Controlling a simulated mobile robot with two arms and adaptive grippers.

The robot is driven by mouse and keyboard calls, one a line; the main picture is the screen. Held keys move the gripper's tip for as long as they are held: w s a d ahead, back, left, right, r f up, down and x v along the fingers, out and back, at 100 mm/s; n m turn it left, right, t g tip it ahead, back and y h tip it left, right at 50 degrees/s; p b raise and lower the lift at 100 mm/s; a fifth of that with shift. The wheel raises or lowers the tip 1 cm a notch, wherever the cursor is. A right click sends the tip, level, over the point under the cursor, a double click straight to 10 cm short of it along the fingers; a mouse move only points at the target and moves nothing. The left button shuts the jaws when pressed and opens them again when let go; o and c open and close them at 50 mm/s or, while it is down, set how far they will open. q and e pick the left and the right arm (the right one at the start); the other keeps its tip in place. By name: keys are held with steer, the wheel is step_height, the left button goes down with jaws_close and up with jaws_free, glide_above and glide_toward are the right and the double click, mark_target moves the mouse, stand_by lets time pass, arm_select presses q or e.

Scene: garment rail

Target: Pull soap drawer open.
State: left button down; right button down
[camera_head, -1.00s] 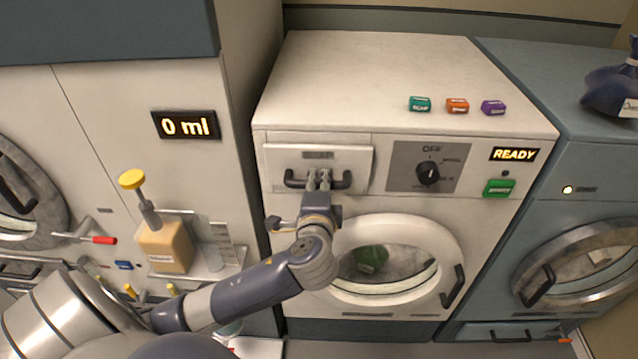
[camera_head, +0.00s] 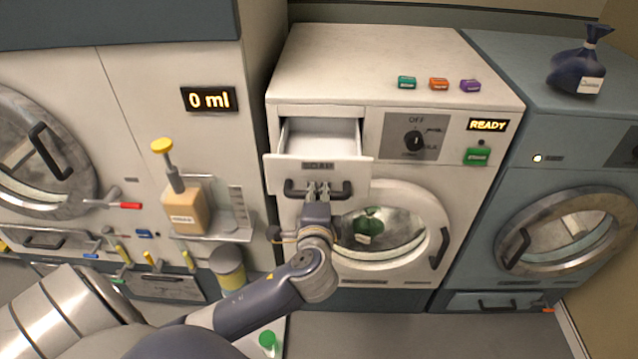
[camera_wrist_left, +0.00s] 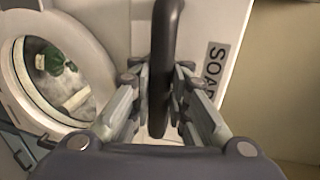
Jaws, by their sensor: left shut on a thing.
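The soap drawer (camera_head: 272,172) of the white washing machine is pulled out, and its white inner tray (camera_head: 321,137) shows empty behind the front panel. Its dark bar handle (camera_head: 338,191) runs across the panel below a SOAP label (camera_head: 318,166). My left gripper (camera_head: 317,187) is shut on the middle of this handle. The left wrist view shows the handle (camera_wrist_left: 165,60) between the two fingers (camera_wrist_left: 160,100), with the SOAP label (camera_wrist_left: 214,70) to the right. My right gripper is not in view.
The round washer door (camera_head: 440,215) is below the drawer, close to my left arm. A dial (camera_head: 414,141) and a READY display (camera_head: 488,125) are right of it. A soap pump bottle (camera_head: 183,212) stands on a shelf at left. Small coloured boxes (camera_head: 438,84) lie on top.

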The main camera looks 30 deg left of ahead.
arm_select(q)
steer(key=shift+s+d+r, duration=0.2)
steer(key=shift+s+d, duration=0.2)
steer(key=shift+s, duration=0.2)
steer(key=shift+s+d, duration=0.15)
steer(key=shift+s, duration=0.15)
steer(key=shift+s+d+f, duration=0.15)
steer(key=shift+s+d, duration=0.1)
steer(key=shift+s, duration=0.15)
steer(key=c, duration=1.5)
jaws_free()
steer(key=shift+c, duration=0.2)
steer(key=v, duration=1.2)
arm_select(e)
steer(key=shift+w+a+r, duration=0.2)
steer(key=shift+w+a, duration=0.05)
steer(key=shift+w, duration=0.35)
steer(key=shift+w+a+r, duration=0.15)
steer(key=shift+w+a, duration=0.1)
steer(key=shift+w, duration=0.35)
